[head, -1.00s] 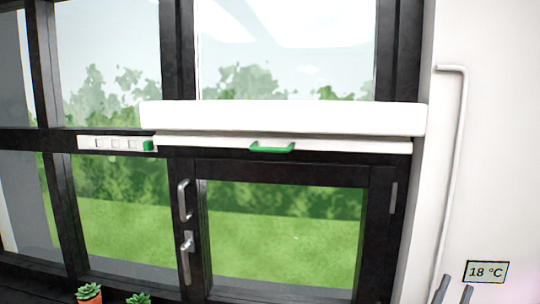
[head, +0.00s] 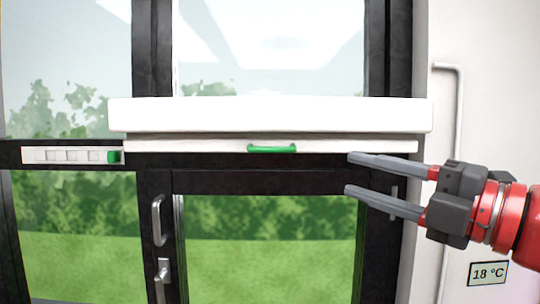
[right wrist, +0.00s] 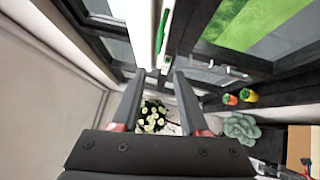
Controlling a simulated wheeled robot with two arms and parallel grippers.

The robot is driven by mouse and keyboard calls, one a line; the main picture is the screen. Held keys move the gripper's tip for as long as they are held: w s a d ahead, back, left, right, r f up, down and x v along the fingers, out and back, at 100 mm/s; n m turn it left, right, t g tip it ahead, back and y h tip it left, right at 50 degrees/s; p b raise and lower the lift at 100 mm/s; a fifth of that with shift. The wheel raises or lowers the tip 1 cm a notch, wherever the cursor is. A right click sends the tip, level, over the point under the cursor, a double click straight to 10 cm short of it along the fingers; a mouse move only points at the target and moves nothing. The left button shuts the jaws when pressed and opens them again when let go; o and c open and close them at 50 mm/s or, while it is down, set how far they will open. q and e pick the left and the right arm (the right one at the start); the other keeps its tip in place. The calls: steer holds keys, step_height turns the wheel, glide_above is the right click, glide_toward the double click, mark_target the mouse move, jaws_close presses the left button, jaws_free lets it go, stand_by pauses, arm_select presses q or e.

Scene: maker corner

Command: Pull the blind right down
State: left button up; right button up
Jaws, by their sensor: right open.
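The blind is rolled up in a white housing (head: 270,114) across the window. Its white bottom bar (head: 350,146) sits just under the housing, with a green handle (head: 272,148) at its middle. In the right wrist view the green handle (right wrist: 162,32) shows ahead, beyond the fingertips. My right gripper (head: 349,173) is open and empty, to the right of the handle and slightly lower, its fingers pointing left. The right wrist view shows its two fingers (right wrist: 174,75) apart with nothing between them. My left gripper is not in view.
A white strip with a green slider (head: 114,157) is left of the bar. Silver window handles (head: 158,220) are below. A pipe (head: 458,110) and an 18 °C display (head: 488,273) are on the right wall. Potted plants (right wrist: 240,128) stand below.

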mark_target(275, 151)
steer(key=p+x, duration=0.2)
steer(key=x, duration=1.5)
jaws_close()
stand_by(0.8)
